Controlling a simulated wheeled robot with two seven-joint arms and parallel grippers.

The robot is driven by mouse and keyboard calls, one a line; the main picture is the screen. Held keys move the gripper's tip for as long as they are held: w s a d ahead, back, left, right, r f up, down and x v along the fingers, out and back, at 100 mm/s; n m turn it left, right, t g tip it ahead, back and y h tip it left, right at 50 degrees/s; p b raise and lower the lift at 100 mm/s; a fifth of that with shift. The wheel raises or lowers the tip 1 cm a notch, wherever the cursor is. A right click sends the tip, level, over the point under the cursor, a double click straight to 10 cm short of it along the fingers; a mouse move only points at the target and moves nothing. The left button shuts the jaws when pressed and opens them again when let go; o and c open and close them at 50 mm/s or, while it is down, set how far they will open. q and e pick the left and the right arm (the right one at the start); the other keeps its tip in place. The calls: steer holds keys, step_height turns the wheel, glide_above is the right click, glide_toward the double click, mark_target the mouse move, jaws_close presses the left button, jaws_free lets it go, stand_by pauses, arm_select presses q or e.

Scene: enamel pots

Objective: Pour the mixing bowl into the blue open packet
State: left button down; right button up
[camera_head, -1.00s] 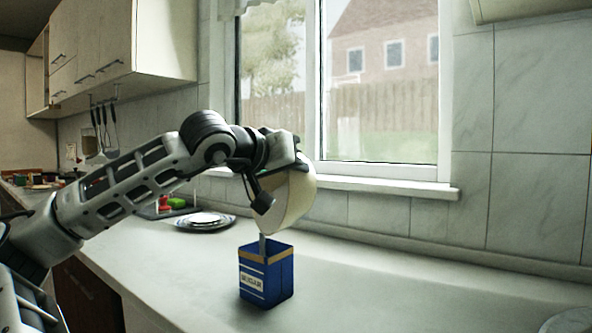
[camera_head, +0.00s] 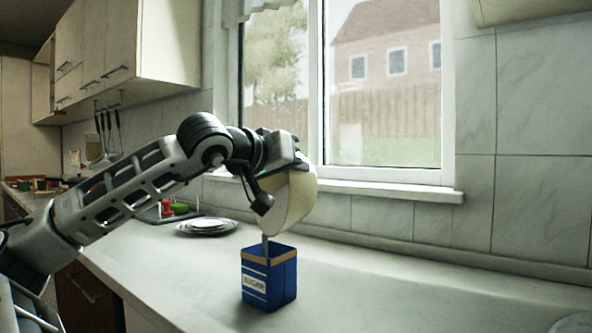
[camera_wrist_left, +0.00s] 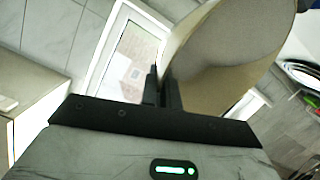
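The cream mixing bowl (camera_head: 298,200) is tipped steeply on its side above the packet, and it also shows in the left wrist view (camera_wrist_left: 225,50). My left gripper (camera_wrist_left: 167,90) is shut on the bowl's rim; in the head view its fingers (camera_head: 297,160) are partly hidden. Pale, grainy contents show inside the bowl in the wrist view. A thin pale stream (camera_head: 265,241) falls from its lowered edge into the mouth of the blue open packet (camera_head: 268,282), which stands upright on the counter, labelled SUGAR. The level inside the packet is hidden. My right gripper is not in view.
The window sill (camera_head: 390,190) runs behind the bowl. The counter (camera_head: 400,285) right of the packet is clear, except a pale object (camera_head: 576,322) at the corner.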

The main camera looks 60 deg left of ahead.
arm_select(q)
steer(key=shift+r, duration=0.15)
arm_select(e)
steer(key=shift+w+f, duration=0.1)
arm_select(q)
steer(key=shift+s+b, duration=0.2)
steer(key=shift+b, duration=0.15)
steer(key=shift+s+a+t+b, duration=0.1)
steer(key=shift+s+t+b, duration=0.15)
steer(key=shift+b, duration=0.4)
steer(key=shift+s+t+b, duration=0.3)
steer(key=shift+t+b, duration=0.05)
steer(key=shift+b, duration=0.4)
steer(key=shift+s+r, duration=0.15)
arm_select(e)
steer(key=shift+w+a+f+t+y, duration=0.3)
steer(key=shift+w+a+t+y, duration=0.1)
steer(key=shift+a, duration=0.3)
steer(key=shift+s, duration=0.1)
